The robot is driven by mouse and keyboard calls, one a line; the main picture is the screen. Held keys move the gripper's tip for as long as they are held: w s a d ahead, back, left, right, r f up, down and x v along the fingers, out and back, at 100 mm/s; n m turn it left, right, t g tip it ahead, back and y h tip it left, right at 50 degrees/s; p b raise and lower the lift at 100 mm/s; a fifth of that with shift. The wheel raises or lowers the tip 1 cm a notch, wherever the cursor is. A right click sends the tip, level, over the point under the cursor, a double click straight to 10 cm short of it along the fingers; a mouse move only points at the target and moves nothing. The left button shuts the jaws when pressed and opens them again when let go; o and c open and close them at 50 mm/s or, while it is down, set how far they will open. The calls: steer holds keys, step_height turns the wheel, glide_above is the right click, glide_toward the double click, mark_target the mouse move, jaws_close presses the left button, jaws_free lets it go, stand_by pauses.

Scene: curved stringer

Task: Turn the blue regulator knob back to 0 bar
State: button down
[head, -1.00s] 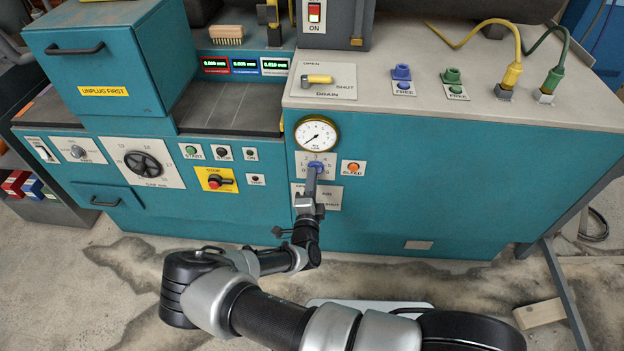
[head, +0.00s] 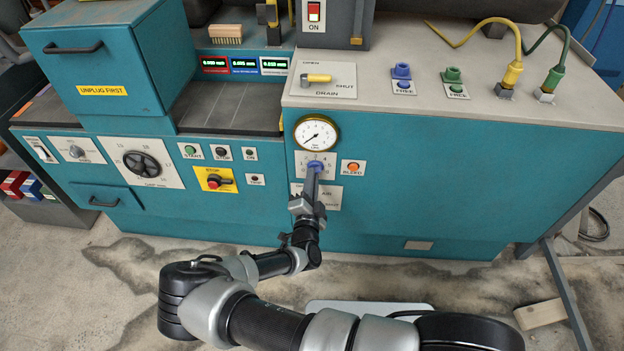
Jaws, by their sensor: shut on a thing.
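The blue regulator knob (head: 315,164) sits on a small white dial plate (head: 302,172) on the teal front panel, just below a round pressure gauge (head: 316,133). My gripper (head: 314,172) reaches up from below and is shut on the blue knob, hiding part of the knob and of its scale. The gauge has a brass rim and a white face. Its needle points to the lower left, but the exact reading is too small to tell.
An orange BLEED button (head: 353,167) is close to the right of the knob. A yellow stop plate (head: 215,179) with a red switch is to the left. A yellow-handled drain lever (head: 317,78) lies on the top above.

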steer(key=c, duration=1.9)
jaws_free()
steer(key=shift+o, duration=0.2)
steer(key=shift+s, duration=0.1)
steer(key=s+p, duration=0.1)
steer(key=s, duration=1.6)
steer(key=shift+s+a+p, duration=0.15)
steer(key=shift+a+p, duration=0.1)
steer(key=shift+p, duration=0.1)
